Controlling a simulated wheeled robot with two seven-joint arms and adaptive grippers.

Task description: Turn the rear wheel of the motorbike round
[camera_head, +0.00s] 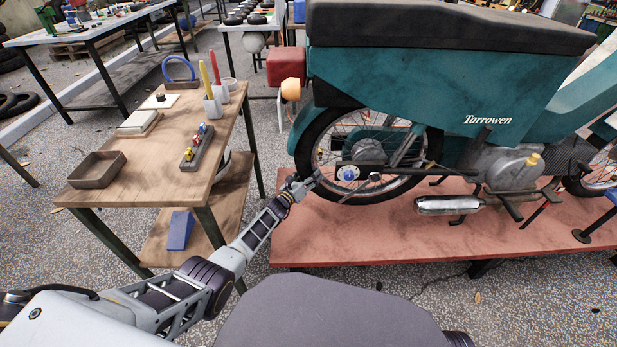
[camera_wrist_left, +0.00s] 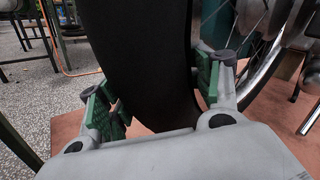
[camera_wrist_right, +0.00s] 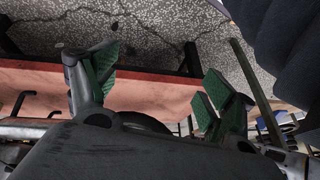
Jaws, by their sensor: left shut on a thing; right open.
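The motorbike (camera_head: 430,85) is teal with a dark seat and stands on a red platform. Its rear wheel (camera_head: 303,152) has a black tyre and wire spokes. My left gripper (camera_head: 301,187) is at the lower left edge of this wheel. In the left wrist view, the green-padded fingers (camera_wrist_left: 158,97) are shut on the tyre (camera_wrist_left: 145,55), one on each side of it. My right gripper (camera_wrist_right: 158,82) shows only in its own wrist view, open and empty, with its fingers apart above the platform edge.
The red platform (camera_head: 330,240) lies low under the motorbike. A wooden bench (camera_head: 180,115) stands to the left, with a tray (camera_head: 97,170) and small tools on it. A silver exhaust (camera_head: 448,205) sticks out low beside the motorbike.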

